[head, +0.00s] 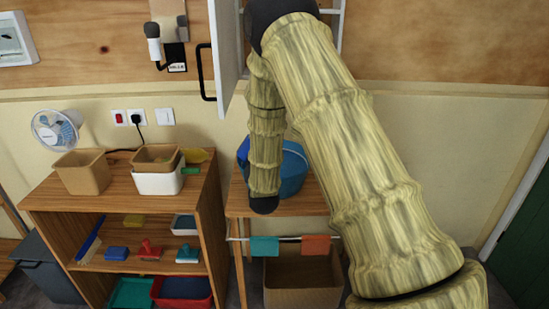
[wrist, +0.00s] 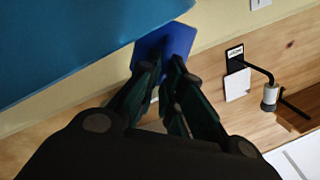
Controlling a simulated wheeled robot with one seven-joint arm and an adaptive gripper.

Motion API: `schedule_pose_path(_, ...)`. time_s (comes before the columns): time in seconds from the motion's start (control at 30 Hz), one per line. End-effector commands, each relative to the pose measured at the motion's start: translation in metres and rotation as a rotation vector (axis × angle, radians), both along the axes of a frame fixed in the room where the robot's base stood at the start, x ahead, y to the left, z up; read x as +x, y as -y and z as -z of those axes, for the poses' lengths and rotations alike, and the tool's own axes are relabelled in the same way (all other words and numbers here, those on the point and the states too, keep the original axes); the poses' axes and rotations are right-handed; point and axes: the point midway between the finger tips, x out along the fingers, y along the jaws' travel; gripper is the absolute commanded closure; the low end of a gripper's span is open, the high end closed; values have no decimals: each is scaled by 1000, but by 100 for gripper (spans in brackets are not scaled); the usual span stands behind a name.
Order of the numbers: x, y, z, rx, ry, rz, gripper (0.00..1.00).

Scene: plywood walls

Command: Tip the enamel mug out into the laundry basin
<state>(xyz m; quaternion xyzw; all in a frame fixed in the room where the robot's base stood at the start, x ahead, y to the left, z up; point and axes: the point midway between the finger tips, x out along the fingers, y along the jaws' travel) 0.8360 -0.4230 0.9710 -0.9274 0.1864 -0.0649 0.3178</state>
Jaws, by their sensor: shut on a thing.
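My gripper (wrist: 166,82) is shut on a dark blue thing (wrist: 165,42), which looks like the enamel mug; only part of it shows past the fingers. Its opening and contents cannot be seen. The laundry basin (head: 292,170) is a big blue tub on the wooden stand, partly hidden behind my arm. In the wrist view the basin (wrist: 70,40) fills the upper left, close beside the held mug. I cannot tell whether they touch. In the head view a darker blue patch (head: 243,151) shows at the left edge of my arm, probably the mug; my gripper is hidden there.
A wooden shelf unit (head: 125,200) stands left, with a brown pot (head: 82,172), a white tub (head: 158,182) and a fan (head: 56,130) on or above it. An open cabinet door (head: 228,55) hangs above the basin. Cloths (head: 265,246) hang on the stand's front rail.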

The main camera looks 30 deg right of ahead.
Motion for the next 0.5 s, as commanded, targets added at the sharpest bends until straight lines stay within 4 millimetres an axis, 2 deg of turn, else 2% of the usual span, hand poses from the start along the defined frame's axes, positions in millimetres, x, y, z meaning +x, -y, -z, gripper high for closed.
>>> schedule_pose_path(0.5, -1, 3, -5, 64, 31, -1, 100)
